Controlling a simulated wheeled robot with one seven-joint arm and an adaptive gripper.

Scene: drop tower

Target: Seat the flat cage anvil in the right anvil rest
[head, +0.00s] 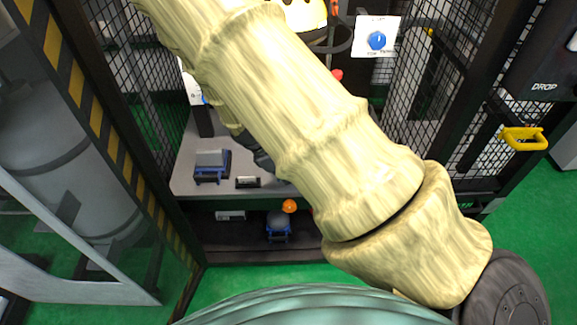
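A grey block with a flat top (211,158), which looks like the flat anvil, sits in a blue cradle (211,176) at the left of the grey table inside the cage. A second blue cradle (278,237) on the dark lower shelf holds a rounded dark grey piece (278,220). My cream arm crosses the picture and hides the middle and right of the table. I cannot make out which rest is the right anvil rest. A dark part of my gripper (259,153) shows beside the arm, right of the flat block and apart from it. Its fingertips are hidden.
A small label plate (247,182) lies on the table edge, another (230,215) on the lower shelf. An orange ball (289,206) is above the rounded piece.

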